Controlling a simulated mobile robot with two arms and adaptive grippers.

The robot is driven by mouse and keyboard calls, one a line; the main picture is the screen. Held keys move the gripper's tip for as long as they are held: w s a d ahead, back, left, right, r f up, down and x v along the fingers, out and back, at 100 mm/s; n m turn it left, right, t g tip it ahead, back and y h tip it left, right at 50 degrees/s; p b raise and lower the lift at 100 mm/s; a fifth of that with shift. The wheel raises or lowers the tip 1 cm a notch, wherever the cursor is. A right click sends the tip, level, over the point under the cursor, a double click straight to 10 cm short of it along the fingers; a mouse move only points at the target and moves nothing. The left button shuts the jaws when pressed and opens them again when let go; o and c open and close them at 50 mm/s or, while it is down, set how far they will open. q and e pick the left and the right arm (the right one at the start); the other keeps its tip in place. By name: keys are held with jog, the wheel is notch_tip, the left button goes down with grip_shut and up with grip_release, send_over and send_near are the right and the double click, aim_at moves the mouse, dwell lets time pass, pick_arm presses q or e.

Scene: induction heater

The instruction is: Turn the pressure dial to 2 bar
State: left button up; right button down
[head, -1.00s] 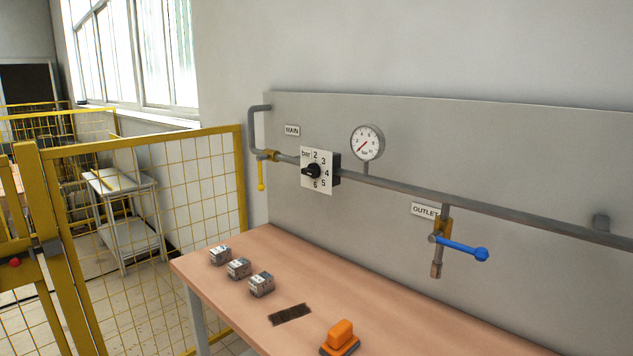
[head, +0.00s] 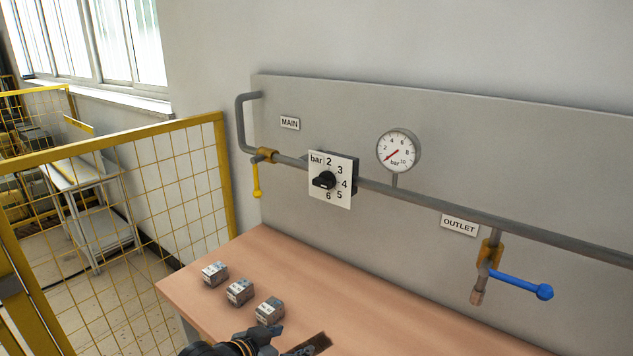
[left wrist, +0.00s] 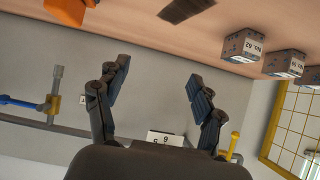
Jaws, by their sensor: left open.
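The knob's handle lies toward the left, away from the 2 at the top. In the left wrist view the plate (left wrist: 165,138) shows upside down, mostly hidden behind the gripper body. My left gripper (head: 285,343) is at the bottom edge of the head view, below and apart from the dial. Its fingers (left wrist: 157,78) are spread and empty. My right gripper is not in view.
A round gauge (head: 398,151) has its red needle at lower left. A yellow-handled valve (head: 256,180) hangs left of the dial; a blue-handled valve (head: 520,283) is right. Three small boxes (head: 240,291) stand on the bench (head: 400,322). A yellow mesh fence (head: 170,190) stands left.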

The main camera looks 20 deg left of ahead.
pick_arm(q)
jog(key=w+a+r+t+h, duration=0.1)
jog(key=w+a+r+t, duration=0.2)
jog(key=w+r, duration=0.6)
jog(key=t+h, duration=0.1)
jog(key=t, duration=0.2)
send_near(319, 184)
jog(key=p+x, duration=0.3)
jog(key=x, duration=0.4)
jog(key=shift+w+d, duration=0.1)
jog(key=shift+w, duration=0.2)
jog(key=shift+w+d+f+p, duration=0.15)
jog(key=shift+w+p, duration=0.15)
jog(key=shift+w, duration=0.2)
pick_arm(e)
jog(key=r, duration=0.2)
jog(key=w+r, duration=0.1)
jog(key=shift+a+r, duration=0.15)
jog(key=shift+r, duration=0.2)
pick_arm(q)
jog(key=c, duration=1.2)
